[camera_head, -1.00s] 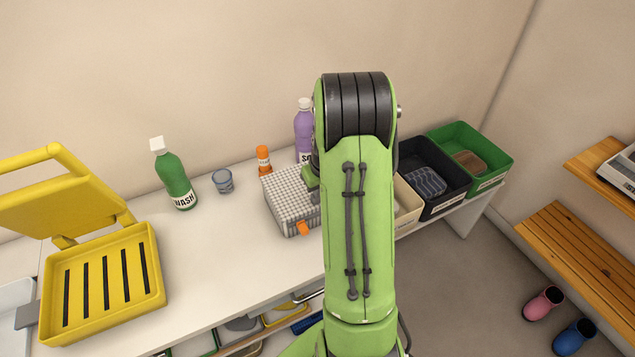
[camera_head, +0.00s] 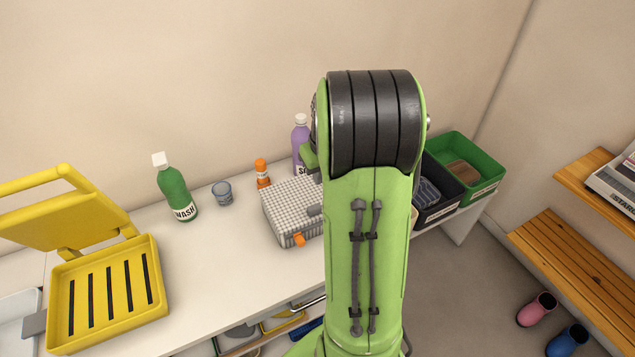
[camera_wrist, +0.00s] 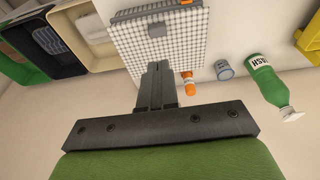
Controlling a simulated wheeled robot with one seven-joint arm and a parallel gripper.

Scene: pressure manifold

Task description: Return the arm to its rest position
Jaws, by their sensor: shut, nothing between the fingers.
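My green arm with a black joint stands raised in the middle of the head view and hides part of the counter behind it. My gripper (camera_wrist: 157,88) shows in the wrist view with its dark fingers together and nothing between them. In that view its tips overlap the edge of a checked box (camera_wrist: 180,40); I cannot tell the gap, but no hold on it shows. In the head view the checked box (camera_head: 288,212) lies on the white counter (camera_head: 215,258), with an orange tab at its front.
A green wash bottle (camera_head: 174,188), a grey cup (camera_head: 222,193), an orange-capped tube (camera_head: 262,174) and a purple bottle (camera_head: 300,140) stand along the back. An open yellow press (camera_head: 105,290) is at left. A black bin (camera_head: 440,200) and green bin (camera_head: 478,160) are at right.

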